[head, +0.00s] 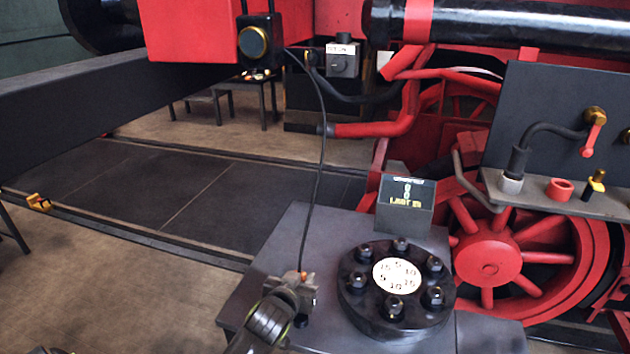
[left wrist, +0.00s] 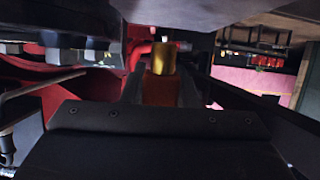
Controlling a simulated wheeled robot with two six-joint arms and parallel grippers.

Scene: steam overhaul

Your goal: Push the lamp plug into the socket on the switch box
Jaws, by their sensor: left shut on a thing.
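The lamp plug shows in the left wrist view as a brass tip (left wrist: 164,58) on an orange-brown body between my fingers. My left gripper (head: 300,288) is shut on it, low in the head view beside the round bolted flange. Only a small orange bit of the plug shows there. A thin black cable runs from the plug up to near the lamp (head: 253,42) on the red beam. My right gripper is not in view.
The black flange (head: 360,310) with several nuts and a white dial stands on the grey table (head: 265,265), close right of the left gripper. A small display box (head: 405,205) stands behind it. Red wheels and pipes fill the right. Open floor lies left.

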